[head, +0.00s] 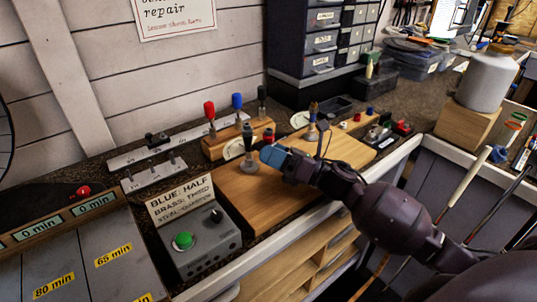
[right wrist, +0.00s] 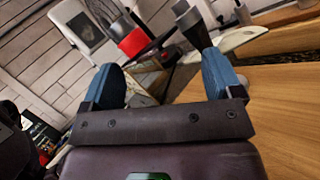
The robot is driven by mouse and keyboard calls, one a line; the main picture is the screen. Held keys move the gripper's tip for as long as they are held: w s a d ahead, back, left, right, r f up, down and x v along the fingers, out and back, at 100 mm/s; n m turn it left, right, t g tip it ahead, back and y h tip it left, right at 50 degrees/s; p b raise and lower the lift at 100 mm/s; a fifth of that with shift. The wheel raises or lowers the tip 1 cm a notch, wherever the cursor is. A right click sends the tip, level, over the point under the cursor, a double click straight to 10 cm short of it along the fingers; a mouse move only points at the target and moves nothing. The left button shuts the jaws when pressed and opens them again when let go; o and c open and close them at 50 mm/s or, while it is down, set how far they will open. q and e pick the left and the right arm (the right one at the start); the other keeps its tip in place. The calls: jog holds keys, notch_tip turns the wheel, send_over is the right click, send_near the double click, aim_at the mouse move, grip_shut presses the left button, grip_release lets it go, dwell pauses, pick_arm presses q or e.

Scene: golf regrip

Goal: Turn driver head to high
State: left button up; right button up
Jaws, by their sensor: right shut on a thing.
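My right gripper (head: 266,153) reaches in from the right over the wooden board, its blue fingers beside an upright dark-handled tool (head: 248,138) on a round grey base. My left gripper is not in view.
A wooden rack with a red-handled tool (head: 209,109) and a blue-handled tool (head: 237,101) stands behind. A grey box with a green button (head: 183,240) and a label sits front left. The board (head: 268,192) is mostly bare in front.

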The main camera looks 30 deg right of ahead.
jog(key=o, duration=1.1)
jog(key=shift+d+f, duration=0.1)
jog(key=shift+s+d+f, duration=0.15)
jog(key=shift+s+d, duration=0.05)
jog(key=shift+s, duration=0.05)
jog(key=s+d+b, duration=0.1)
jog(key=s+d, duration=0.8)
jog(key=d, duration=0.1)
jog(key=shift+s+d+f, duration=0.15)
jog(key=shift+s+f, duration=0.1)
jog(key=shift+s, duration=0.1)
